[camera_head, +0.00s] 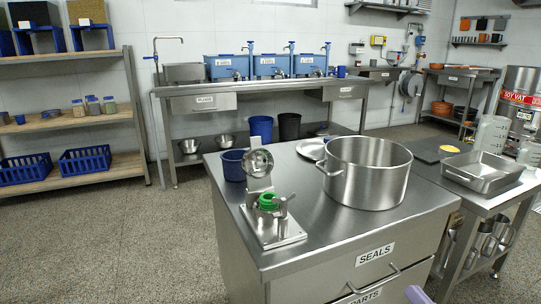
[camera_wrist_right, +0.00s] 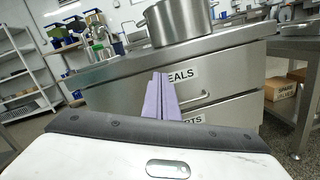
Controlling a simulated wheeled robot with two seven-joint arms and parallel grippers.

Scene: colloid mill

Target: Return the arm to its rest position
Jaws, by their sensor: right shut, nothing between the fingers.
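My right gripper (camera_head: 418,295) shows only as a purple fingertip at the bottom edge of the head view, in front of the steel cabinet's drawers. In the right wrist view its purple fingers (camera_wrist_right: 161,98) are together and empty, in front of the drawer labelled SEALS and apart from it. My left gripper and arm are not in view. The colloid mill (camera_head: 270,205), with a green ring and a tilted round metal part, stands on the cabinet top (camera_head: 330,225). It also shows in the right wrist view (camera_wrist_right: 100,50).
A large steel pot (camera_head: 366,180) and a blue cup (camera_head: 232,165) stand on the cabinet. The drawer handles (camera_head: 374,281) stick out towards me. A side table with a metal tray (camera_head: 483,172) is at right. The floor at left (camera_head: 120,240) is clear.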

